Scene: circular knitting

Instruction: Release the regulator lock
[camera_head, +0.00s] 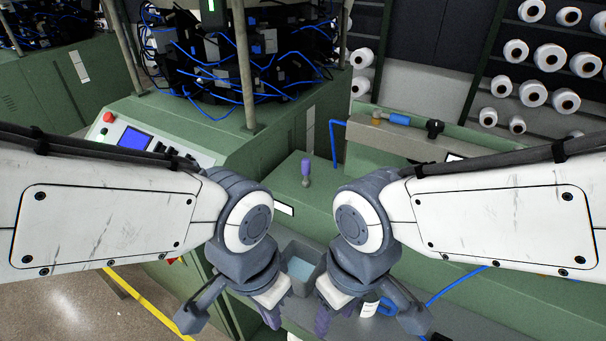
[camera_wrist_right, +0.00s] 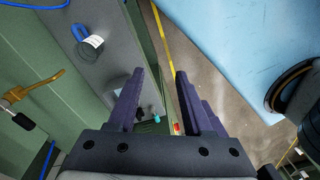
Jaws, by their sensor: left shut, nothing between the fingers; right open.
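No part is clearly marked as the regulator lock. A brass and blue fitting (camera_head: 390,118) and a black knob (camera_head: 433,128) sit on the panel at the upper right. In the right wrist view a brass fitting (camera_wrist_right: 32,92) shows at the left edge. A blue looped item (camera_wrist_right: 88,44) with a white tag lies on the grey surface; it also shows in the head view (camera_head: 386,306). My left gripper (camera_head: 273,316) is shut and empty beside the grey bin. My right gripper (camera_head: 322,320), also in its wrist view (camera_wrist_right: 160,72), is open and empty. Both are apart from the fittings.
A grey bin (camera_head: 315,261) stands between my arms. A purple-handled tool (camera_head: 306,170) stands on the green machine top (camera_head: 318,205). A control panel (camera_head: 135,140) with a red button is at the left. White yarn cones (camera_head: 533,93) fill the back rack.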

